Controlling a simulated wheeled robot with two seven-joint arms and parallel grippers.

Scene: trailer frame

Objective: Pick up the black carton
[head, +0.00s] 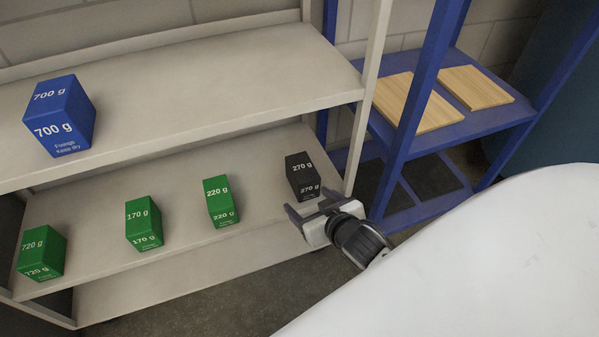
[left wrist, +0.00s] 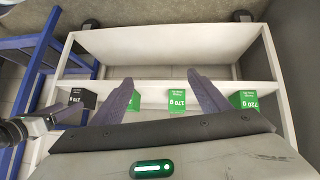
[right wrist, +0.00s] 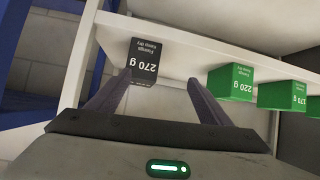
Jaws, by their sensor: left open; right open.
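The black carton (head: 302,176), marked 270 g, stands upright at the right end of the lower shelf in the head view. It also shows in the right wrist view (right wrist: 144,62), ahead of and between the open fingers. My right gripper (head: 312,207) is open and empty, just in front of the carton at the shelf's front edge. I cannot tell whether a finger touches the carton. My left gripper (left wrist: 165,98) is open and empty in the left wrist view, facing the shelf with green cartons. In that view the black carton (left wrist: 80,100) is at the left.
Green cartons marked 220 g (head: 221,201), 170 g (head: 144,223) and 720 g (head: 42,253) stand left along the lower shelf (head: 185,255). A blue 700 g carton (head: 60,116) is on the upper shelf (head: 220,90), which overhangs. A blue rack (head: 455,135) with wooden boards stands right.

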